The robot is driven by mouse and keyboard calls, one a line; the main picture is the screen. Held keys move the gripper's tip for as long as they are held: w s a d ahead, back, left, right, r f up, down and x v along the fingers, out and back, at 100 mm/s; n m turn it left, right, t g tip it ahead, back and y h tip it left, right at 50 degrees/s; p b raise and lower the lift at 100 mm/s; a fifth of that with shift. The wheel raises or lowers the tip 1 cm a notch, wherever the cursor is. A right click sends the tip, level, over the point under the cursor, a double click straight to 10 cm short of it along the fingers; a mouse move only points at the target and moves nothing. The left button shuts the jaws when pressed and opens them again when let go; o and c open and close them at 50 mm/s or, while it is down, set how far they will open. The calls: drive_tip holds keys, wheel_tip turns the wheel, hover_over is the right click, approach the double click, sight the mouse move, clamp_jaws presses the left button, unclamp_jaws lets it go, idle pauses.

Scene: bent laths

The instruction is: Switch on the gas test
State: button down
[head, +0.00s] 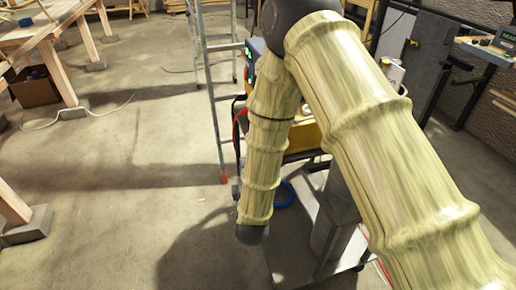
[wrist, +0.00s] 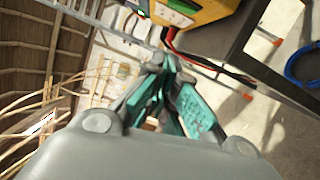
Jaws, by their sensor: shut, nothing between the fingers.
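A yellow device (wrist: 205,10) with dark and green parts sits on a dark-topped table at the top of the wrist view. It looks tilted there because the camera is rotated. In the head view a yellow case (head: 305,136) shows partly behind my arm. No gas test switch or label can be made out. My gripper (wrist: 160,68) has teal finger pads, and its fingers are together with nothing between them. Its tips are just short of the red and black cables by the yellow device, apart from the device itself. In the head view I cannot make out my gripper.
A dark unit with a lit display (head: 255,48) stands behind my arm. A ladder (head: 212,90) stands left of it. Red and black cables (wrist: 205,62) run along the table edge (wrist: 262,88). A blue coil (wrist: 304,66) lies on the floor. Open floor (head: 120,170) lies left.

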drive_tip(key=shift+w+d+r+p, duration=0.2)
drive_tip(key=shift+w+d, duration=0.35)
drive_tip(key=shift+w, duration=1.25)
drive_tip(key=shift+w+d+r+p, duration=0.1)
drive_tip(key=shift+w+d+p, duration=0.3)
drive_tip(key=shift+w, duration=1.45)
drive_tip(key=shift+w+d+r+p, duration=0.15)
drive_tip(key=shift+w+d, duration=0.55)
drive_tip(key=shift+w, duration=1.1)
drive_tip(key=shift+w+d+r+m, duration=0.1)
drive_tip(key=shift+d+r+m, duration=0.2)
drive_tip(key=shift+m, duration=0.1)
drive_tip(key=shift+f, duration=0.1)
